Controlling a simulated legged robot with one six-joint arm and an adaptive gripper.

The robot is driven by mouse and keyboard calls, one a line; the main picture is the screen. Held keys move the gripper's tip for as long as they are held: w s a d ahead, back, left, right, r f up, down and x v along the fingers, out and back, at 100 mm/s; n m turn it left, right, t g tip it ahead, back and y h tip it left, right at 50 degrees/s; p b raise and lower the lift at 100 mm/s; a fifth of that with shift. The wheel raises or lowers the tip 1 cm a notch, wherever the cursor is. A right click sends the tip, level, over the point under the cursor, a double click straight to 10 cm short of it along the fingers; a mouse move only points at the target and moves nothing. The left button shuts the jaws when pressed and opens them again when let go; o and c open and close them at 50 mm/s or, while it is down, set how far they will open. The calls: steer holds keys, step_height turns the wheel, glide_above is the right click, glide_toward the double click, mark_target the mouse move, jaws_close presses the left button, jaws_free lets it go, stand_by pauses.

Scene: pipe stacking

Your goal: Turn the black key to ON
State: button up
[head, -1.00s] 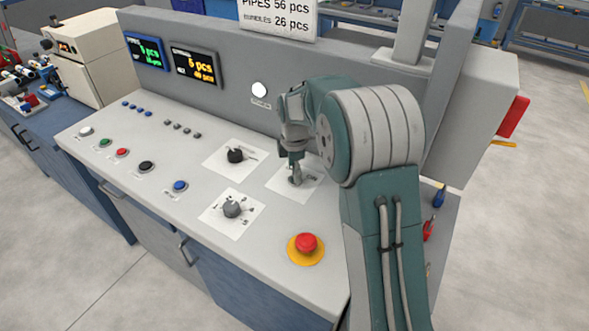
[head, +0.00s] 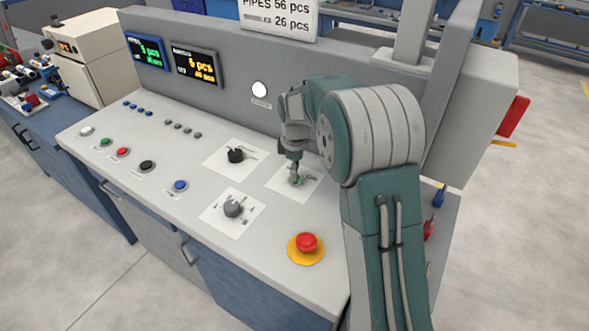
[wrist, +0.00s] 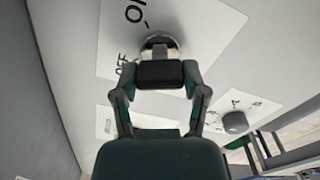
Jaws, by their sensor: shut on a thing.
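The black key (wrist: 160,73) sits in a round silver lock on a white label plate (wrist: 205,22) in the wrist view. The plate reads OFF at the key's left and ON above the lock. My gripper (wrist: 162,76) is shut on the key, one finger at each side. In the head view, my gripper (head: 294,178) reaches straight down to the plate at the right of the sloped panel (head: 262,208). There it hides most of the key. I cannot tell which mark the key points to.
A black knob (head: 236,155) and a grey dial (head: 232,208) stand left of my gripper. A red emergency button (head: 307,242) on a yellow base is in front. Several push buttons line the panel's left. An upright wall with two displays (head: 195,66) stands behind.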

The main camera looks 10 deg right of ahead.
steer(key=m, duration=0.7)
steer(key=shift+f, duration=0.15)
steer(key=m, duration=0.6)
steer(key=shift+m, duration=0.4)
steer(key=o, duration=1.2)
steer(key=shift+c, duration=0.2)
step_height(320, 180, up, 12)
